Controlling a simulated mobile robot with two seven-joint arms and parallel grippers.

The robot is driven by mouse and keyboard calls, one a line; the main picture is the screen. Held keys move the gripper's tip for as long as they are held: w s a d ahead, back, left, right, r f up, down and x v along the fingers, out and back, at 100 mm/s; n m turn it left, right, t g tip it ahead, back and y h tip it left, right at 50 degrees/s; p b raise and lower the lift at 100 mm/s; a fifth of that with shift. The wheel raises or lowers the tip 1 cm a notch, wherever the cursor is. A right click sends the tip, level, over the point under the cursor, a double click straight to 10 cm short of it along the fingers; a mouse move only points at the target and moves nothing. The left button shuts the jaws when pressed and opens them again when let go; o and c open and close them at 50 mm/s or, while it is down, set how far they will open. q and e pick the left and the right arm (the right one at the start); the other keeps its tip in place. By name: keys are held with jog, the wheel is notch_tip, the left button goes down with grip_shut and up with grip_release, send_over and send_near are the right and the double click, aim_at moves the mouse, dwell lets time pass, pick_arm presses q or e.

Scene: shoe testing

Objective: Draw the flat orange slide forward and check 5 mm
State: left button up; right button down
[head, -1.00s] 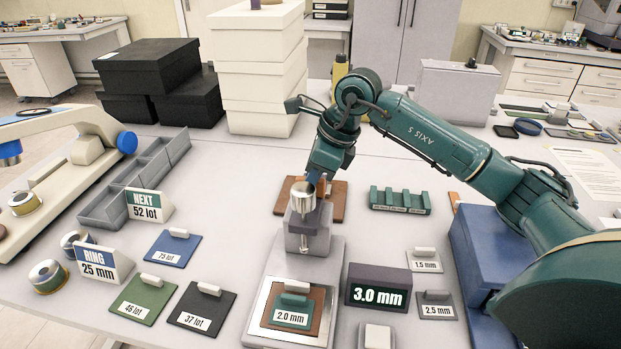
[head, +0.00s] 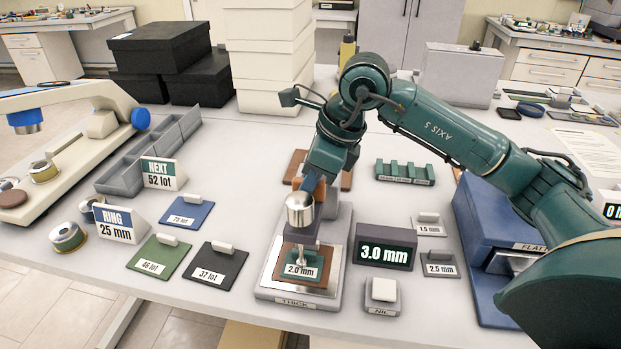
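A blue box (head: 478,214) labelled FLAT stands at the right with a silver inset at its front; my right arm covers part of it. A small orange piece (head: 457,175) shows behind its left edge; I cannot tell what it belongs to. The green arm entering from the right ends in my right gripper (head: 314,186), at the silver-topped head (head: 300,210) of the THICK gauge. Its fingers are too small and hidden to read. The gauge's foot is over a green 2.0 mm plate (head: 313,270). The gauge display (head: 384,253) reads 3.0 mm. My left gripper is out of view.
Tagged plates (head: 160,257) and the 25 mm RING sign (head: 120,222) lie left of the gauge. A green slotted rack (head: 405,172) stands behind the display. White boxes (head: 275,60) stack at the back. A small pad (head: 382,291) sits front right of the gauge.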

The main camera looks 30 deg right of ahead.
jog(key=shift+s+a, duration=0.2)
jog(key=c, duration=1.7)
grip_release()
jog(key=o, duration=0.3)
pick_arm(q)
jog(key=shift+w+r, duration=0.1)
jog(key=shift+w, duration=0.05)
pick_arm(e)
jog(key=shift+d+r, duration=0.1)
jog(key=shift+r, duration=0.25)
pick_arm(q)
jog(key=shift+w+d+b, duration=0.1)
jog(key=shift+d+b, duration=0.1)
jog(key=shift+b, duration=0.25)
pick_arm(e)
jog(key=v, duration=1.2)
jog(key=shift+d+r, duration=0.2)
